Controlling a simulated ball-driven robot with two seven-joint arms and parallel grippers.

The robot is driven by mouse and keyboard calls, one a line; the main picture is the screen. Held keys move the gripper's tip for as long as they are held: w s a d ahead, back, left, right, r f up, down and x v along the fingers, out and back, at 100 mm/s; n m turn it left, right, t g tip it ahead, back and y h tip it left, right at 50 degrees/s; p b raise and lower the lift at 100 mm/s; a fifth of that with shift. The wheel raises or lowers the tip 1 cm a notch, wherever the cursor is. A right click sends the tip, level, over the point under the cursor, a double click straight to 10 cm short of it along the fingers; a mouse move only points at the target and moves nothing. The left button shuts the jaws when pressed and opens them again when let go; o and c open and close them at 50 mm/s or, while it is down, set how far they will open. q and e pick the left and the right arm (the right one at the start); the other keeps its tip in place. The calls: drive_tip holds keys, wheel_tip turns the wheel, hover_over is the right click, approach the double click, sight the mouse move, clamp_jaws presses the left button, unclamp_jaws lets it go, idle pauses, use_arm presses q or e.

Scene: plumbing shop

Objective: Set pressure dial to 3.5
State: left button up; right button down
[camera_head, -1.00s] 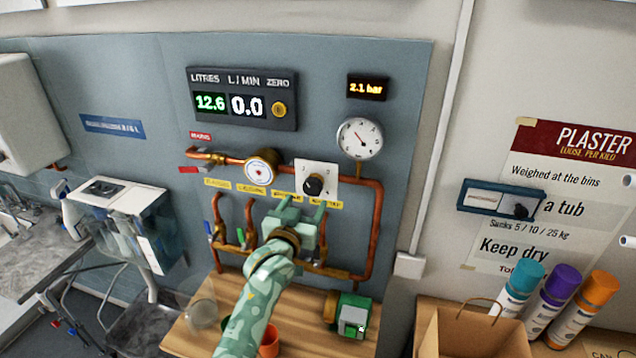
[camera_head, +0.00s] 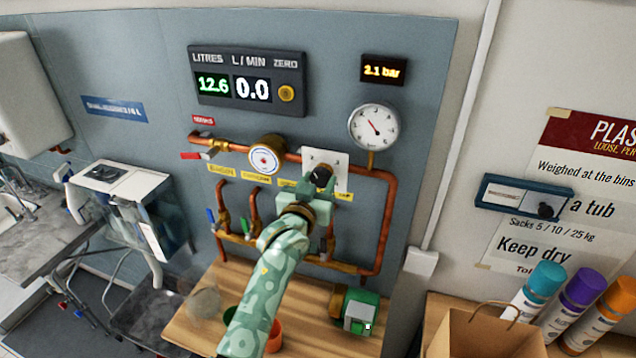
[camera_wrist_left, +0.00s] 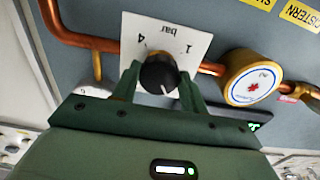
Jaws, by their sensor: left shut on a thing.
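The pressure dial is a black knob (camera_head: 321,176) on a white square plate (camera_head: 339,160) on the pipe panel. In the left wrist view the knob (camera_wrist_left: 159,73) has a white pointer line, and its plate (camera_wrist_left: 190,28) shows "bar", 1 and 4. My left gripper (camera_wrist_left: 159,85) has its two green fingers on either side of the knob, shut on it. In the head view my left gripper (camera_head: 305,190) reaches up to the knob and hides the plate's lower part. The orange readout (camera_head: 384,70) seems to say 2.1 bar. My right gripper is not in view.
A round white gauge (camera_head: 374,126) is right of the dial. A round meter (camera_head: 265,159) sits left of it on the copper pipe. Valves with coloured levers hang below. A green and brass device (camera_head: 352,310) and cups stand on the wooden bench (camera_head: 318,335).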

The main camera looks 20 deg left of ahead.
use_arm(q)
drive_tip(key=shift+m, duration=0.3)
drive_tip(key=shift+m+p, duration=0.65)
drive_tip(key=shift+m, duration=0.25)
drive_tip(key=m+p, duration=0.1)
drive_tip(key=m, duration=0.1)
drive_tip(key=shift+m, duration=0.4)
drive_tip(key=m, duration=0.3)
drive_tip(key=shift+a+m+p, duration=0.1)
drive_tip(key=shift+m+p, duration=0.2)
drive_tip(key=shift+p, duration=0.05)
drive_tip(key=m, duration=0.3)
drive_tip(key=shift+m, duration=0.3)
drive_tip(key=m+p, duration=0.1)
drive_tip(key=m, duration=0.5)
drive_tip(key=shift+r, duration=0.2)
drive_tip(key=m, duration=0.4)
drive_tip(key=shift+p, duration=0.35)
drive_tip(key=shift+w+r+m, duration=0.1)
drive_tip(key=shift+m, duration=1.3)
